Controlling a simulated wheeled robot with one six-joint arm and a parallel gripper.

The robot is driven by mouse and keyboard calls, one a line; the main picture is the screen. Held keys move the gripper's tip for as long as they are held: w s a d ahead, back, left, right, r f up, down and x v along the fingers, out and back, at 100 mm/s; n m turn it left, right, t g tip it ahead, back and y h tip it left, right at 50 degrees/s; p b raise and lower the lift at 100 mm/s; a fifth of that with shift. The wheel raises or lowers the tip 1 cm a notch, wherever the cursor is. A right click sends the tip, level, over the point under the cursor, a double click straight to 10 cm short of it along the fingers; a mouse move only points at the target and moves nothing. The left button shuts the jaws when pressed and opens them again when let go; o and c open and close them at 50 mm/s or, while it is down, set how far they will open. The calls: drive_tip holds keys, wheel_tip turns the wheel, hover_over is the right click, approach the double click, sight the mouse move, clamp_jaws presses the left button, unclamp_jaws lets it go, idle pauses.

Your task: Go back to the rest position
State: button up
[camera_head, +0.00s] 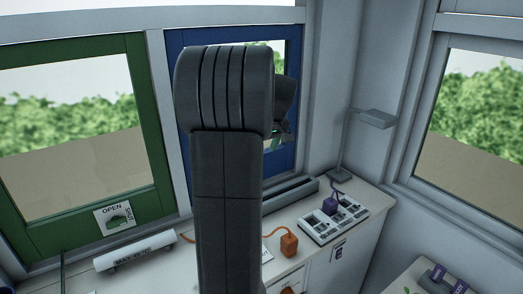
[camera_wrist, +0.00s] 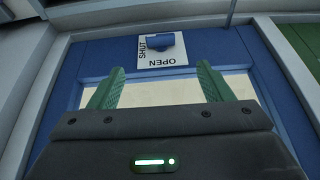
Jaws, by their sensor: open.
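My gripper (camera_wrist: 157,88) is open and empty in the wrist view, with its two green fingers spread apart. Behind the fingers is a blue window frame (camera_wrist: 105,52) with a sign plate (camera_wrist: 163,61) marked SHUT and OPEN and a blue handle (camera_wrist: 162,41) on it. I see a gap of window between the fingers, and nothing is held. In the head view my dark arm stands upright in front of the blue window frame (camera_head: 181,70). It hides much of that window, and the gripper shows only partly behind it.
A green window frame (camera_head: 155,120) with an OPEN/SHUT sign (camera_head: 115,215) is at left.

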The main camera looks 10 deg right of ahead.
drive_tip(key=shift+f, duration=0.1)
drive_tip(key=p+x, duration=0.2)
drive_tip(key=x, duration=1.1)
drive_tip(key=shift+w+a+f, duration=0.15)
drive_tip(key=shift+w+f, duration=0.05)
drive_tip(key=shift+f, duration=0.05)
drive_tip(key=shift+r, duration=0.1)
drive_tip(key=b+v, duration=0.2)
drive_tip(key=v, duration=1.1)
drive_tip(key=w+a+f+t+h+b, duration=0.1)
drive_tip(key=w+f+b, duration=0.1)
drive_tip(key=f, duration=0.4)
drive_tip(key=w+a+f+h+b, duration=0.1)
drive_tip(key=w+f+h+b, duration=0.1)
drive_tip(key=f, duration=0.5)
drive_tip(key=shift+a+n+t+h, duration=0.3)
drive_tip(key=shift+n+t, duration=0.1)
drive_tip(key=shift+b, duration=0.35)
